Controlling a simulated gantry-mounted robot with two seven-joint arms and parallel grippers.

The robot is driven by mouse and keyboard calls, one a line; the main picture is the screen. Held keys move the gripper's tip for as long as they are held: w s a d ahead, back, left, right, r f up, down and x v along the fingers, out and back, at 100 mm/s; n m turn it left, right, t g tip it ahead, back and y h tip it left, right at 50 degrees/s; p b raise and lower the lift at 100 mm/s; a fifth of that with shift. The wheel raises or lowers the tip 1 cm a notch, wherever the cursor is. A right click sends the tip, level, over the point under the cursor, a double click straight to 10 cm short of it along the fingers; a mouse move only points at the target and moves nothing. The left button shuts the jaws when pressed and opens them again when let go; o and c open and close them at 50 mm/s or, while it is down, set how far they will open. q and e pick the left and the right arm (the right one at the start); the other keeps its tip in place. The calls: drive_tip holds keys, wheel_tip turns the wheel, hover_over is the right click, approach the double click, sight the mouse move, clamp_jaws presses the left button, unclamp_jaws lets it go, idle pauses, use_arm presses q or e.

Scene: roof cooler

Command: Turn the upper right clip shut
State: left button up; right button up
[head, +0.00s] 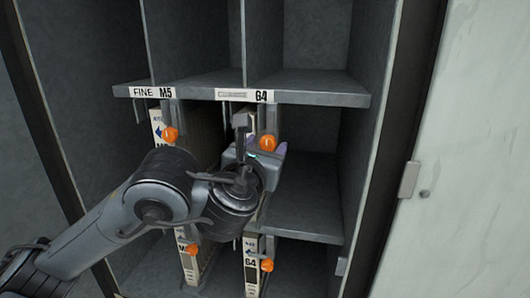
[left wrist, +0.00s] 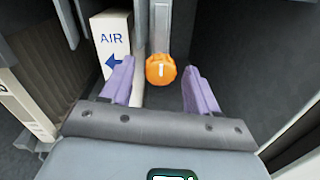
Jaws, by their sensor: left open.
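The upper right clip is an orange round knob (head: 268,144) on a metal upright below the "64" label in the head view. In the left wrist view the same orange clip (left wrist: 160,69) sits between my fingers, with a pale upright mark on its face. My left gripper (left wrist: 160,88) is open, with one purple finger on each side of the clip and a gap on both sides. In the head view my left gripper (head: 266,150) is at the clip and partly hidden by my own wrist. My right gripper is in neither view.
Other orange clips are at upper left (head: 170,134), lower left (head: 192,249) and lower right (head: 267,265). A white filter edge marked "AIR" (left wrist: 112,45) stands left of the clip. A shelf (head: 310,88) is above. The compartment at right is empty.

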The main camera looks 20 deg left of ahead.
use_arm(q)
drive_tip(key=shift+w, duration=0.1)
drive_tip(key=shift+c, duration=0.2)
drive_tip(key=c, duration=1)
